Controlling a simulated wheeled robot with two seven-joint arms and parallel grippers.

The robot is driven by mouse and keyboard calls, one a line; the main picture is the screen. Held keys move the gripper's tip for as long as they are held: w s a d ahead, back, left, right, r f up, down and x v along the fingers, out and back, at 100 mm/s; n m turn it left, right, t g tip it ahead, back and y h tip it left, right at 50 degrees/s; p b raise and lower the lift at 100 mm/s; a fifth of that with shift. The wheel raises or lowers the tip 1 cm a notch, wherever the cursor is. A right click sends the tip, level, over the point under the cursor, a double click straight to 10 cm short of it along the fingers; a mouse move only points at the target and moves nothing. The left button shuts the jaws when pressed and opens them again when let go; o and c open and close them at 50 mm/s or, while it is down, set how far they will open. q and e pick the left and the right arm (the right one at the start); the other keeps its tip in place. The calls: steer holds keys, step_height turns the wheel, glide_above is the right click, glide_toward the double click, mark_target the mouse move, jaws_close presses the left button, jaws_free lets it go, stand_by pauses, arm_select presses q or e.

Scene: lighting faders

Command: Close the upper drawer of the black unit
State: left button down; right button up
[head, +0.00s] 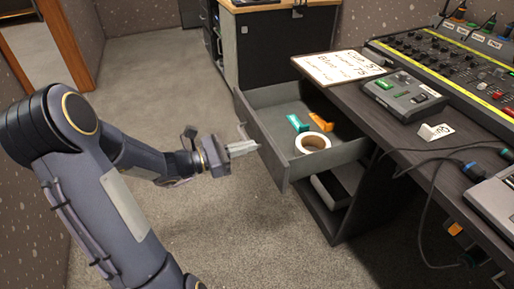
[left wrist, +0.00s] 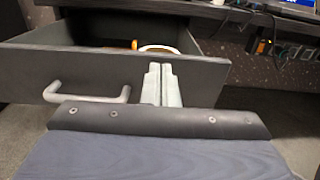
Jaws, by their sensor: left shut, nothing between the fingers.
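The upper drawer (head: 263,142) of the black unit (head: 362,200) is pulled out, with its open top showing a roll of tape and small coloured pieces inside. The drawer front also shows in the left wrist view (left wrist: 60,73), with a grey bar handle (left wrist: 88,96) on it. My left gripper (head: 256,147) is shut and empty. Its fingertips are at the outer face of the drawer front, beside the handle; in the left wrist view the closed fingers (left wrist: 161,85) overlap the front to the right of the handle. I cannot tell whether they touch it. My right gripper is not in view.
Inside the drawer are a white tape roll (head: 312,142), a teal piece (head: 297,123) and an orange piece (head: 320,121). A lower compartment (head: 331,190) is open below. A mixing console (head: 450,65) and cables are on the desk. Carpet (head: 240,225) in front is clear.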

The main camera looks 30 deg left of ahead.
mark_target(268, 141)
arm_select(q)
steer(key=shift+b+x, duration=0.35)
steer(key=shift+x, duration=1.25)
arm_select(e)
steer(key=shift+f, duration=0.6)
arm_select(q)
steer(key=shift+w, duration=0.1)
steer(key=shift+w+d, duration=0.15)
steer(key=shift+d, duration=0.05)
steer(key=b+x, duration=0.2)
steer(key=x, duration=2.5)
steer(key=shift+w+d+f, duration=0.1)
steer(key=shift+w+d, duration=0.05)
steer(key=shift+d, duration=0.2)
steer(key=shift+w+d, duration=0.35)
steer(key=shift+w, duration=0.15)
steer(key=shift+r, duration=0.2)
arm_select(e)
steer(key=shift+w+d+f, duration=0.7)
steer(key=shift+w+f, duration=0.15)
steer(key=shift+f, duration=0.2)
arm_select(q)
steer(key=shift+r, duration=0.1)
